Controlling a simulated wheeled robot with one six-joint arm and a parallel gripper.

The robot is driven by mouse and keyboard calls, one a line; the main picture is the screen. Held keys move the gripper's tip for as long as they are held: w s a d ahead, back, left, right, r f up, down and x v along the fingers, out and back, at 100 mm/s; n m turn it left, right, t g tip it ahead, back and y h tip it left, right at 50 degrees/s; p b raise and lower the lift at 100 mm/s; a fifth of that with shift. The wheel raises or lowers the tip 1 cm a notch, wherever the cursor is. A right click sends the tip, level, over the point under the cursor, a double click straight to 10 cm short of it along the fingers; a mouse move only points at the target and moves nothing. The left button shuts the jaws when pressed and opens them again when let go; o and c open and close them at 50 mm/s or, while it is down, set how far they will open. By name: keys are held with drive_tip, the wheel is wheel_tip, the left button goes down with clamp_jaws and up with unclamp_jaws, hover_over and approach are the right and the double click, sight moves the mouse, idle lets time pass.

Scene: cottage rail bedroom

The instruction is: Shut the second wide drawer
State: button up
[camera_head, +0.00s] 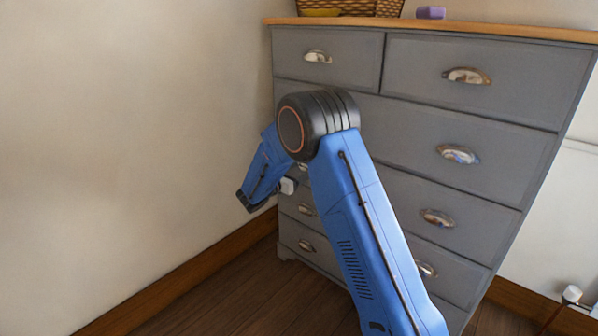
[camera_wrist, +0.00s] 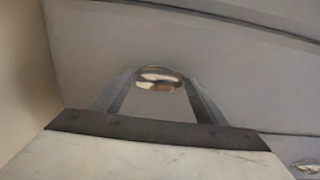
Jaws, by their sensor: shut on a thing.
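The grey dresser has two small top drawers above several wide drawers. The second wide drawer (camera_head: 480,228) has a metal cup handle on its right half and another handle (camera_head: 302,167) at its left, partly hidden by my arm. No clear gap shows at its front; a slight opening cannot be ruled out. My gripper (camera_head: 288,186) is low at the dresser's left side, its jaws mostly hidden there. In the wrist view my gripper's fingers (camera_wrist: 160,88) are on either side of a shiny cup handle (camera_wrist: 160,76) on a grey drawer front, shut on it.
A plain wall (camera_head: 130,130) stands close on the left, with a wooden skirting board (camera_head: 190,275). A basket (camera_head: 350,8) and a purple object (camera_head: 430,13) sit on the dresser top. A radiator valve (camera_head: 571,294) is at lower right. Some dark wood floor is bare.

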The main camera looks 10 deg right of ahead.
drive_tip(key=o, duration=1.3)
drive_tip(key=shift+w+d, duration=0.15)
drive_tip(key=shift+d, duration=0.05)
drive_tip(key=shift+a, duration=0.1)
drive_tip(key=v, duration=1.7)
drive_tip(key=shift+r, duration=0.1)
